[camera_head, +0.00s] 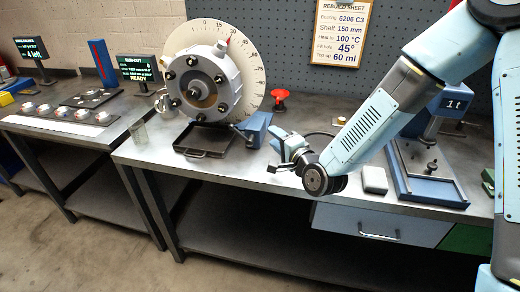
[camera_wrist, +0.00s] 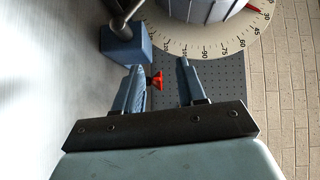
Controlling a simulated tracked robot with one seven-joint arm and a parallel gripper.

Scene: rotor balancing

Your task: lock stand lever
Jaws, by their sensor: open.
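A blue block (camera_head: 257,125) stands on the bench at the right of the rotor. In the wrist view, the blue block (camera_wrist: 126,45) has a grey bar (camera_wrist: 122,17) reaching up from it; this may be the stand lever, but I cannot tell if it is locked. The round grey rotor (camera_head: 203,83) sits upright before a white degree dial (camera_head: 251,65). My gripper (camera_head: 272,150) is open and empty, just right of the block and apart from it in the head view. In the wrist view, my gripper (camera_wrist: 160,66) has its fingers spread, the block beyond the left one.
A red knob (camera_head: 281,95) stands behind my gripper. A white block (camera_head: 375,180) and a blue-framed fixture (camera_head: 430,178) stand at the right. The bench front is clear.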

